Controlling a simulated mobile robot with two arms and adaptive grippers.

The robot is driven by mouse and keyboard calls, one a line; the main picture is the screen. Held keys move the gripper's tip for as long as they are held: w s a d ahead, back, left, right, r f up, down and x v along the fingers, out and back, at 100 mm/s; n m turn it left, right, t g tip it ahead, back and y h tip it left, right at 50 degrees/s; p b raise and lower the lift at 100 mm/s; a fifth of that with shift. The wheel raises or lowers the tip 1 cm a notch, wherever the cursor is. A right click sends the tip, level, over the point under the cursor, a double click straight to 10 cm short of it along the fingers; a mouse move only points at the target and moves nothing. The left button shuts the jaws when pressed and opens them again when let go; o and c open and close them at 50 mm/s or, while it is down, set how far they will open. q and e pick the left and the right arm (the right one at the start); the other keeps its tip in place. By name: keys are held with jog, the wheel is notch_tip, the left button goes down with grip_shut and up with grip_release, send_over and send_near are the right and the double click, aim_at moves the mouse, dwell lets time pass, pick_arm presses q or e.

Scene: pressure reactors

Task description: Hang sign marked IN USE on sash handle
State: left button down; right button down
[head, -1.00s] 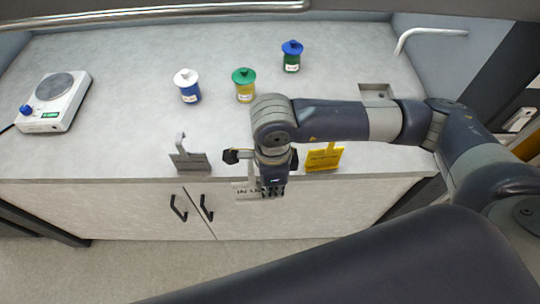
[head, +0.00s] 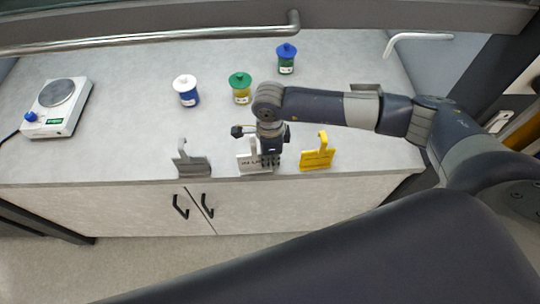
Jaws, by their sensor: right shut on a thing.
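The white sign (head: 246,164) has a hook at its top and dark lettering, too small to read fully here. My right gripper (head: 269,161) points down at the counter's front edge, shut on this sign and partly covering its right side. The sash handle (head: 150,37) is a long metal bar across the upper left, ending in a bend near the top middle. The sign is well below the bar in the picture and apart from it. My left gripper is out of view.
A grey sign (head: 192,165) and a yellow sign (head: 317,157) stand either side of the gripper. Lidded jars, white (head: 187,92), green (head: 240,89) and blue (head: 286,60), stand behind on the counter (head: 130,130). A hotplate (head: 58,105) is at left.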

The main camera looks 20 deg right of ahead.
jog(key=shift+f, duration=0.2)
jog(key=c, duration=1.8)
grip_release()
jog(key=shift+r+p, duration=0.2)
jog(key=shift+p, duration=0.15)
jog(key=r+b, duration=0.3)
jog(key=r, duration=0.1)
jog(key=shift+s+b, duration=0.2)
jog(key=shift+b, duration=0.2)
notch_tip(320, 180, up, 6)
jog(key=shift+s+r+b, duration=0.15)
jog(key=shift+r+b, duration=0.1)
jog(key=shift+b, duration=0.2)
